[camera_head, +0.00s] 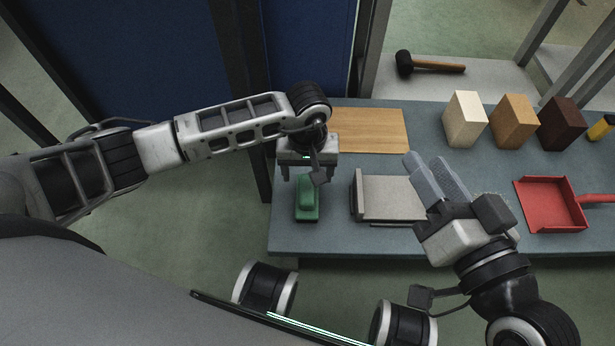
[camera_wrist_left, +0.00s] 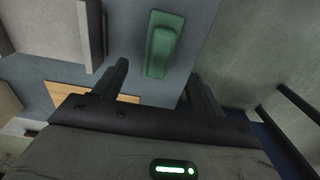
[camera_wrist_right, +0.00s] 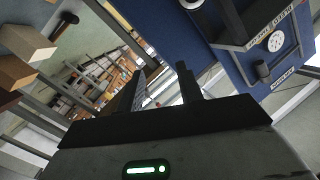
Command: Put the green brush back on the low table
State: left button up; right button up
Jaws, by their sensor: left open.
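The green brush (camera_head: 307,197) lies on the blue-grey low table (camera_head: 330,238), near its left front corner. My left gripper (camera_head: 308,177) is above and just behind the brush in the head view. In the left wrist view the brush (camera_wrist_left: 161,45) shows beyond and between the fingertips of my left gripper (camera_wrist_left: 158,75). The left gripper is open and empty, apart from the brush. My right gripper (camera_head: 437,178) is raised over the right middle of the table. In the right wrist view, the fingers of my right gripper (camera_wrist_right: 160,80) stand apart with nothing between them.
A grey box-like tray (camera_head: 390,197) is right of the brush. A wooden board (camera_head: 370,128) lies behind it. Several blocks, including a cream one (camera_head: 464,118), stand at the back right. A red dustpan (camera_head: 548,203) lies at the right. A mallet (camera_head: 430,65) lies beyond the table.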

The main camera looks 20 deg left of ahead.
pick_arm(q)
jog(key=shift+r, duration=1.25)
pick_arm(e)
jog(key=shift+d+f, duration=0.1)
jog(key=shift+f, duration=0.15)
